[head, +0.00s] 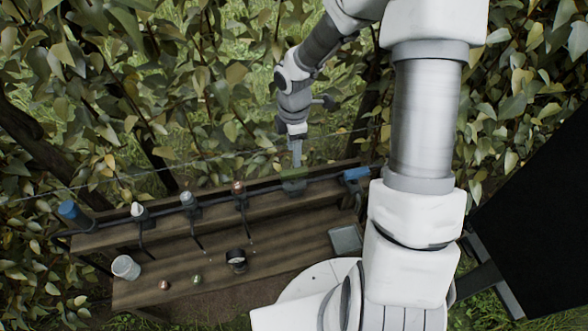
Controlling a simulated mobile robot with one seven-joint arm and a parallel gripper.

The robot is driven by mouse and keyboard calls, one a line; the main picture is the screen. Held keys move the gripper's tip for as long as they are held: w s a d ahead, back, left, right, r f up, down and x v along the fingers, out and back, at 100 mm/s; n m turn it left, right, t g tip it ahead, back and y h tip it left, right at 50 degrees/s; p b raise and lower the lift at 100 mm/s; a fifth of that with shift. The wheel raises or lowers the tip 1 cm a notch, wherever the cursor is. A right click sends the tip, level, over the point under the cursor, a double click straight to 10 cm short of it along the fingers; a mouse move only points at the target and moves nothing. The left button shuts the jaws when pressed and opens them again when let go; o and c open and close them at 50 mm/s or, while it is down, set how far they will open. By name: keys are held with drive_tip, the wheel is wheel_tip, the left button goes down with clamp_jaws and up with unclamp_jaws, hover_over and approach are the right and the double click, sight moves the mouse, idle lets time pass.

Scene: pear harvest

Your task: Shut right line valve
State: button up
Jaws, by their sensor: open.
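A dark pipe line runs along the back step of a wooden bench. At its right end is a blue part (355,174), which looks like the right line valve; its handle position is too small to tell. Another blue piece (68,210) is at the line's left end. My gripper (295,163) points down over the back of the bench, left of the right blue part and apart from it. It is open, with nothing visibly held. A dull green patch (294,175) shows at its tips; I cannot tell whether they touch it.
Along the line stand a white-tipped fitting (138,210), a grey one (188,199) and a copper-coloured one (238,188). On the bench (290,245) are a white cup (126,267), a dark round item (236,257) and a grey tray (345,240). Leaves and a wire lie behind.

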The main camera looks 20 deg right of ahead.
sight(294, 171)
wheel_tip(294, 171, down, 8)
drive_tip(key=shift+r+b, duration=0.15)
drive_tip(key=shift+b, duration=0.4)
clamp_jaws()
